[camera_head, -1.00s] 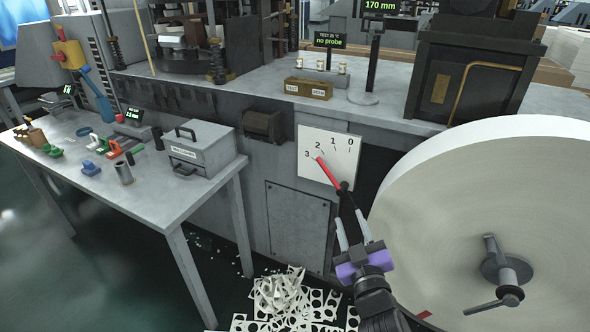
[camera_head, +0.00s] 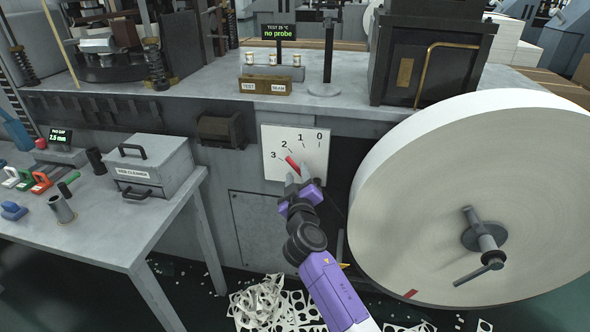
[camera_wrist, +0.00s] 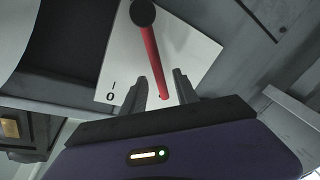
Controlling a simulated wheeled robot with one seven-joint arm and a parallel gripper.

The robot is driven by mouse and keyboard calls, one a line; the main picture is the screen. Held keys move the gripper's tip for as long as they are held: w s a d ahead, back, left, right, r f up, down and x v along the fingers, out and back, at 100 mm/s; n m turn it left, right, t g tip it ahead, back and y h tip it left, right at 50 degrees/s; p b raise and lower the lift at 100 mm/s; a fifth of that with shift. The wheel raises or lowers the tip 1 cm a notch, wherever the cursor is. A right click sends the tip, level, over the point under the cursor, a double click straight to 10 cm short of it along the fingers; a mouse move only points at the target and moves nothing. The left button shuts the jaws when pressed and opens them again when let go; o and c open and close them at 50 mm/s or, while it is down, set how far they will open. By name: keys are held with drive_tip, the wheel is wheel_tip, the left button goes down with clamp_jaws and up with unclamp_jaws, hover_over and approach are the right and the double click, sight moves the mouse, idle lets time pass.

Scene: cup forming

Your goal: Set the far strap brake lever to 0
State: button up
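The brake lever is a red bar (camera_head: 292,163) on a white scale plate (camera_head: 268,164) marked 3, 2, 1, 0 from left to right. Its red tip points close to the 2 mark. My gripper (camera_head: 297,182) is at the plate and hides the lever's lower part in the head view. In the wrist view the red bar (camera_wrist: 152,55) runs from a black ball (camera_wrist: 143,12) down between the two fingers of my gripper (camera_wrist: 160,85). The fingers are apart, with gaps showing on both sides of the bar. I cannot tell whether either touches it.
A large white paper roll (camera_head: 400,200) stands close on the right. A grey table (camera_head: 110,225) with a lidded box (camera_head: 150,165) is at left. Paper scraps (camera_head: 265,303) lie on the floor below. A machine bench (camera_head: 215,92) runs above the plate.

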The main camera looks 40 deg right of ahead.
sight(297, 170)
drive_tip(key=shift+x, duration=1.75)
clamp_jaws()
